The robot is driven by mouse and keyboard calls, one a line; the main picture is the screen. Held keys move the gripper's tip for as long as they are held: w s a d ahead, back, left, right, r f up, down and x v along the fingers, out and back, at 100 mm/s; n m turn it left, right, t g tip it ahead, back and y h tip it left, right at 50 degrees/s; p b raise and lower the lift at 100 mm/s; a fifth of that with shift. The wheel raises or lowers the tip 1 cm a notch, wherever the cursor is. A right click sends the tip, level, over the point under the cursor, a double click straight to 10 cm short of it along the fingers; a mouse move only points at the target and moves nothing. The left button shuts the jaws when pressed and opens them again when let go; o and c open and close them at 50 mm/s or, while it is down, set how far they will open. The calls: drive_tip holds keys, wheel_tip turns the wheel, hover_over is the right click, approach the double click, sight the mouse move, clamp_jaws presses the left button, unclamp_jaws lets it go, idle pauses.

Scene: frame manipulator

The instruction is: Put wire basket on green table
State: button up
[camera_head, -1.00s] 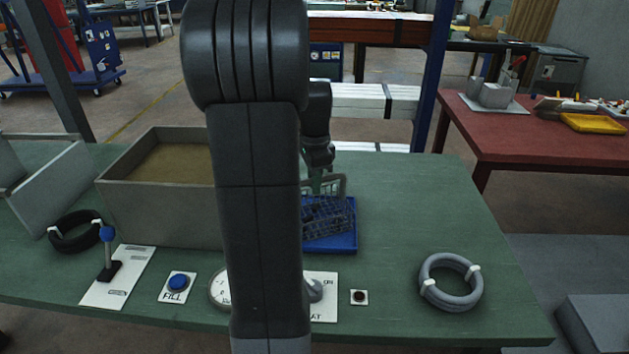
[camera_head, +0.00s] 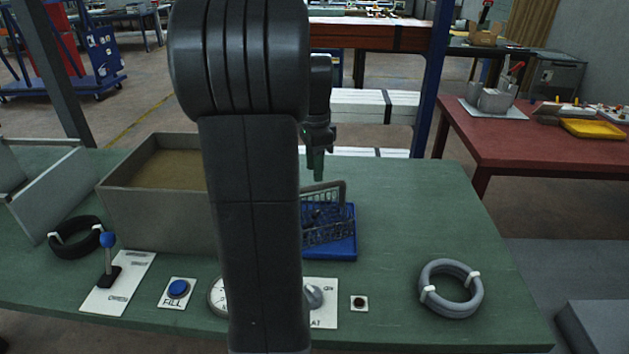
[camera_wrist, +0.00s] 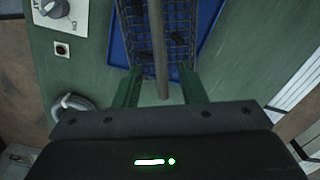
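The dark wire basket (camera_head: 326,226) with its raised grey handle (camera_head: 343,193) rests on a blue tray (camera_head: 343,250) on the green table (camera_head: 420,215). My arm hides its left part. My gripper (camera_head: 317,176) is just above and behind the handle, apart from the basket in the head view. In the wrist view my gripper (camera_wrist: 160,82) has its two green fingers spread. The handle (camera_wrist: 158,45) runs between them in the picture, and the basket mesh (camera_wrist: 180,35) lies below, with dark items inside.
A grey open-topped tank (camera_head: 150,210) stands left of the basket. In front are a lever panel (camera_head: 118,280), a FILL button (camera_head: 178,289) and a knob (camera_head: 313,295). A grey hose coil (camera_head: 450,288) lies at the right. The table's right middle is clear. A red table (camera_head: 545,150) stands beyond.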

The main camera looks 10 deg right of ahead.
drive_tip(key=shift+r, duration=2.8)
